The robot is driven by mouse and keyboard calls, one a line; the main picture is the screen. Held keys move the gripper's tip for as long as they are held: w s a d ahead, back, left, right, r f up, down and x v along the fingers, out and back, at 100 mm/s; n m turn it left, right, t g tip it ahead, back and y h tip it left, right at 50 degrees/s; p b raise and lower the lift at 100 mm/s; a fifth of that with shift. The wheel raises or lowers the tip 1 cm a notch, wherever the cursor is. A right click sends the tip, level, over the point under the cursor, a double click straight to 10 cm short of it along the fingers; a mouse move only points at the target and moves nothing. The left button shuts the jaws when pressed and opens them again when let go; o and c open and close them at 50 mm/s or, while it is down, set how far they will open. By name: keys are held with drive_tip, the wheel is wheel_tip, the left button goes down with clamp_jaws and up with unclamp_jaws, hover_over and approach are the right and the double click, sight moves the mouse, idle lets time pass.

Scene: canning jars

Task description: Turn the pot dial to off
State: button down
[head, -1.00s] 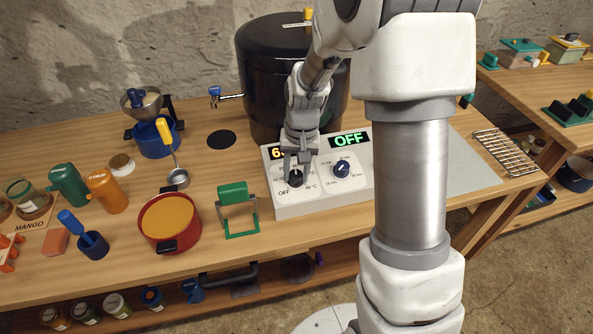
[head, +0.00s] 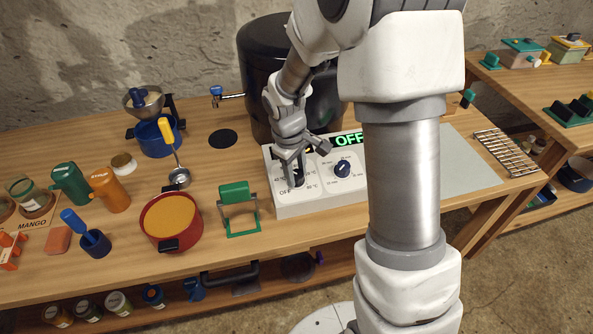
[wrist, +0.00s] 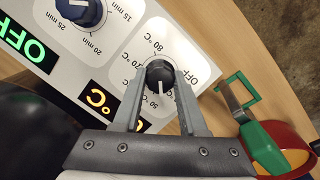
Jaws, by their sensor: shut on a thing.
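The control box (head: 330,197) stands before the big dark pot (head: 258,85). Its black left dial (wrist: 158,71) has a temperature scale with OFF at one end; its white line points toward my gripper's palm in the wrist view, near the 50 °C mark. My gripper (wrist: 159,77) is shut on this dial, one finger on each side. In the head view my gripper (head: 293,177) hides most of the dial. The temperature display (wrist: 101,97) shows °C, its digits hidden. The blue right dial (head: 342,169) has minute marks, and its green display (head: 350,140) reads OFF.
A grey mat (head: 465,170) lies clear at right.

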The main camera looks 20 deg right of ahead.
drive_tip(key=n, duration=0.4)
drive_tip(key=shift+t+h, duration=0.3)
drive_tip(key=shift+t, duration=0.1)
drive_tip(key=n, duration=0.4)
drive_tip(key=shift+s+a+t, duration=0.1)
drive_tip(key=shift+t, duration=0.3)
drive_tip(key=n, duration=0.4)
drive_tip(key=shift+t+p, duration=0.3)
drive_tip(key=shift+t, duration=0.1)
drive_tip(key=shift+n+t, duration=0.3)
drive_tip(key=shift+n, duration=1.4)
drive_tip(key=shift+c, duration=2.2)
unclamp_jaws()
drive_tip(key=shift+s, duration=0.1)
